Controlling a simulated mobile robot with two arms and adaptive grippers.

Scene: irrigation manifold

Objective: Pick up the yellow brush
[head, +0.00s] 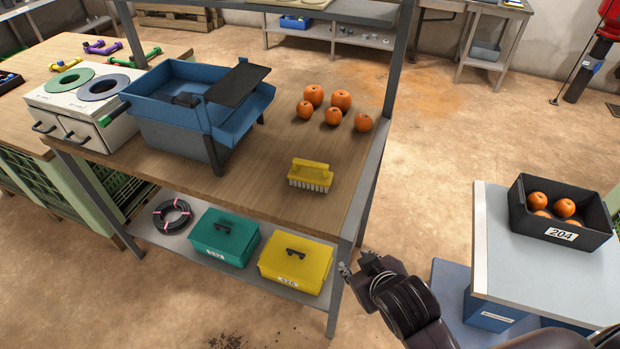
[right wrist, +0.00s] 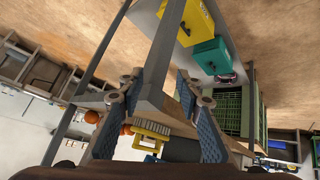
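The yellow brush (head: 310,172) stands on the wooden tabletop (head: 262,200), bristles down and handle up, near the table's right front part. In the right wrist view, which is upside down, the brush (right wrist: 150,130) shows between my fingers but farther off, beyond the table edge. My right gripper (head: 357,265) is beside the table's front right leg, lower than the tabletop and apart from the brush. In the right wrist view its two fingers (right wrist: 158,80) are spread with nothing held between them. My left gripper is not in view.
Several oranges (head: 333,115) lie behind the brush. A blue bin (head: 175,135) stands to its left. A table post (head: 398,60) rises at the right. The lower shelf holds a yellow box (head: 296,262) and a green box (head: 224,235). A black crate (head: 562,225) stands far right.

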